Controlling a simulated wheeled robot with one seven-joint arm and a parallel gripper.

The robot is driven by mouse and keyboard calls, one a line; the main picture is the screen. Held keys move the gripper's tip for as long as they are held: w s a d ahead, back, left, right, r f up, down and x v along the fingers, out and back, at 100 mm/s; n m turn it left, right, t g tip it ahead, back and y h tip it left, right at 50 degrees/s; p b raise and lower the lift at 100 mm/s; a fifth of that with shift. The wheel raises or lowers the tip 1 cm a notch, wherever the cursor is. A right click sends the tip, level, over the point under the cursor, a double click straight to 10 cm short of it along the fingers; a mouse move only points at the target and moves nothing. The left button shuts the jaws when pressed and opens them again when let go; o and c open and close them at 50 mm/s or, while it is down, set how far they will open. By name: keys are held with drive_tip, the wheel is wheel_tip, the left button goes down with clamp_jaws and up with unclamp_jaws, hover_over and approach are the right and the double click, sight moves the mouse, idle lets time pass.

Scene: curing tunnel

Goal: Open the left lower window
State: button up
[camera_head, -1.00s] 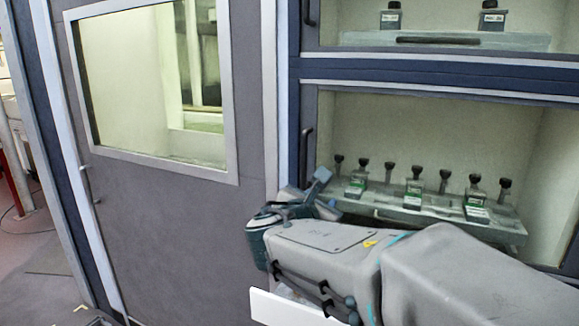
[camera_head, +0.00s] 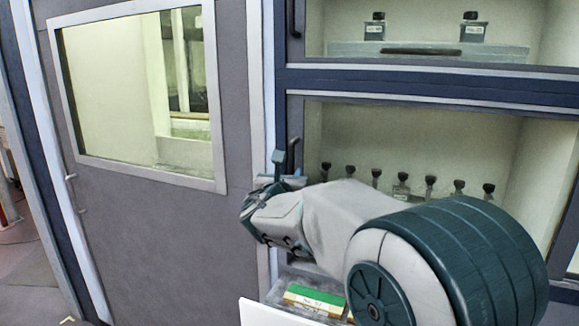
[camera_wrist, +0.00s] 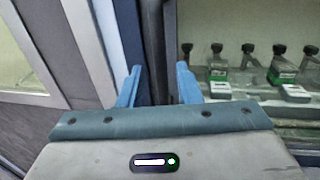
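The lower window (camera_head: 420,132) is a glazed panel in the cabinet right of the grey door, and it looks closed. Its dark vertical handle (camera_head: 293,156) is on the left frame edge, partly hidden behind my gripper. My gripper (camera_head: 280,166) is at the handle's height, just in front of it. In the wrist view the two blue fingers (camera_wrist: 159,86) are spread apart. A dark upright bar, apparently the handle (camera_wrist: 154,45), shows between and beyond them. I cannot tell whether either finger touches it.
Several dark-capped bottles (camera_head: 401,187) stand behind the lower glass. An upper window (camera_head: 430,22) with its own handle (camera_head: 294,18) is above. The grey door (camera_head: 160,215) with a pane is to the left. A green-and-white box (camera_head: 314,298) sits below my arm.

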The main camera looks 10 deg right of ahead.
sight(291, 171)
drive_tip(key=shift+p+x, duration=0.3)
drive_tip(key=shift+x, duration=1.45)
clamp_jaws()
